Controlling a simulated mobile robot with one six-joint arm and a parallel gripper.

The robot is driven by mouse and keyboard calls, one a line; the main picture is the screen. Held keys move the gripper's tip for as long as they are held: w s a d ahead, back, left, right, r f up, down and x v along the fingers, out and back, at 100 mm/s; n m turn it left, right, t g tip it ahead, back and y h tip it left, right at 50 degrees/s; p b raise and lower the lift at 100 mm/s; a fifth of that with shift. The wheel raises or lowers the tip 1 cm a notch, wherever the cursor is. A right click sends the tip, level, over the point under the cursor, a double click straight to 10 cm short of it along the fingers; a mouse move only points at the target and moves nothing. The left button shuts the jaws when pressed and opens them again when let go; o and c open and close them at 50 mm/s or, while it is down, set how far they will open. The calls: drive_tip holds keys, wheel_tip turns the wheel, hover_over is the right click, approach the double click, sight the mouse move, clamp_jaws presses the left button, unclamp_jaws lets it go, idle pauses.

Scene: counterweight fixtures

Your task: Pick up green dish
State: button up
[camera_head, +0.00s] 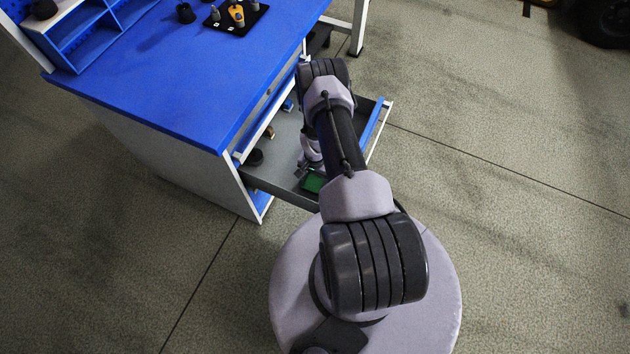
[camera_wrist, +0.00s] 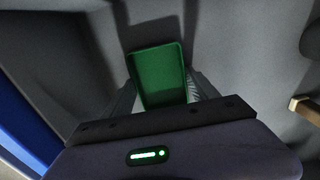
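The green dish (camera_wrist: 160,76) is a shallow rectangular tray lying in the open grey drawer. In the head view the dish (camera_head: 313,182) shows at the drawer's front, partly covered by my arm. My gripper (camera_wrist: 162,92) is low over the dish in the wrist view, with one finger on each side of it. The fingers are spread apart. The near end of the dish is hidden behind the gripper body, and I cannot tell whether the fingers touch it.
The open drawer (camera_head: 277,183) extends from under the blue-topped workbench (camera_head: 190,70). A small wooden-looking piece (camera_wrist: 305,107) lies at right in the wrist view. The drawer walls stand close around my arm.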

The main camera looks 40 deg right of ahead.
drive_tip(key=c, duration=0.4)
